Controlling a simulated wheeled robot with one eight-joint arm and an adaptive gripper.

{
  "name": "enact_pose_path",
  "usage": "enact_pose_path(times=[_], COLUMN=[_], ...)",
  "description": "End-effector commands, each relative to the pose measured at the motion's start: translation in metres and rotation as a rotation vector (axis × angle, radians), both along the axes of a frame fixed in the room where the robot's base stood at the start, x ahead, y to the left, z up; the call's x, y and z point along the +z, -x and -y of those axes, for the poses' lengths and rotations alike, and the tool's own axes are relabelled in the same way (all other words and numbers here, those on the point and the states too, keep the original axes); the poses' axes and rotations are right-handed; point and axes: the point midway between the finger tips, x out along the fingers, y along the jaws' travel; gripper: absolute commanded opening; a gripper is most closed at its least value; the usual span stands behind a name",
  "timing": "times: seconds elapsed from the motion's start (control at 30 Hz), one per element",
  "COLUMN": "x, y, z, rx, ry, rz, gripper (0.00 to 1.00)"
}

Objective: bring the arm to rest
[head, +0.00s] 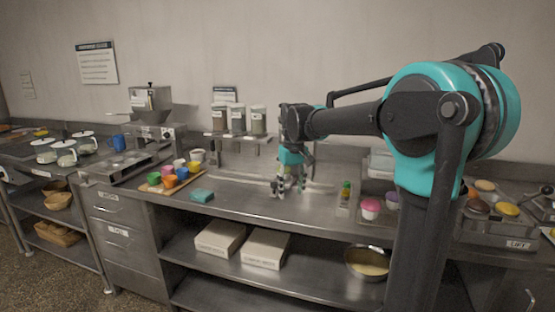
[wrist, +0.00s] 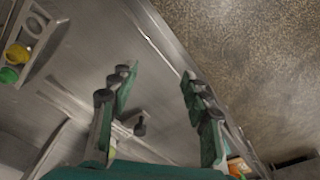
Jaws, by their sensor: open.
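My gripper (head: 290,188) hangs from my teal and black arm over the middle of the steel counter (head: 240,202) in the head view. In the wrist view its two green and black fingers (wrist: 158,95) stand wide apart with nothing held between them. Bare counter metal shows between the fingers, along with a small dark knob-like thing (wrist: 140,126). I cannot tell what that knob-like thing is.
Colourful cups (head: 170,181) stand on a board left of my gripper, with a teal block (head: 202,196) nearer. Right of it stand a pink-topped cup (head: 370,208) and a tray of round items (head: 500,225). Jars (head: 238,120) sit on a raised shelf behind. Boxes (head: 265,248) lie below.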

Motion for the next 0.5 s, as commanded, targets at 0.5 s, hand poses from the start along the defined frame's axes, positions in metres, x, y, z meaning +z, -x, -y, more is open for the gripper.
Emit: enact_pose_path(times=[0.5], x=[-0.169], y=[0.172], z=[0.125], rx=[-0.283], ry=[-0.051], rz=[0.215], gripper=[0.48])
